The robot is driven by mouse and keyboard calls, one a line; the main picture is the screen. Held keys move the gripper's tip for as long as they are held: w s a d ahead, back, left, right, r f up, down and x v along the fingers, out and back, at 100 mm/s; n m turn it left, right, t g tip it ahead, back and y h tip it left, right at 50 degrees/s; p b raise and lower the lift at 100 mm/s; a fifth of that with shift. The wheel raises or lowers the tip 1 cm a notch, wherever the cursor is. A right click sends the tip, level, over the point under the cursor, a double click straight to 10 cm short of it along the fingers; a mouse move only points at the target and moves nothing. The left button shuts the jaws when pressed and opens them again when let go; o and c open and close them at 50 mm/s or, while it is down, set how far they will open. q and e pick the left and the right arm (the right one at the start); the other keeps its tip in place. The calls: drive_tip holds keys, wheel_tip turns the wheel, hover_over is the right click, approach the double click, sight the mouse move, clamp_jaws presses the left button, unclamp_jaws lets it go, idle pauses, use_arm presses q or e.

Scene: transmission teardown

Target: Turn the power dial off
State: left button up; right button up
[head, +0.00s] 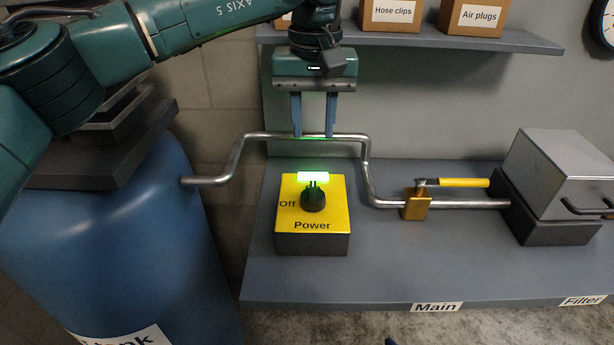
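The power dial (313,200) is a black knob on top of a yellow box (333,222) marked "Power", with "Off" printed to the knob's left. A bright green light (313,177) glows at the back of the box, behind the knob. The knob seems to point toward the light, away from "Off". My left gripper (314,134) points down with its two blue fingers apart and nothing between them. In the picture it is above and behind the dial, overlapping the bent pipe; I cannot tell whether it touches the pipe.
A bent metal pipe (250,146) runs behind the box to a brass valve with a yellow handle (464,182) and a metal filter box (562,175). A blue tank (110,245) stands left. A shelf (410,38) holds boxes above.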

sight(313, 189)
use_arm(q)
wheel_tip(313, 189, down, 12)
drive_tip(key=shift+r, duration=0.1)
idle(0.4)
clamp_jaws()
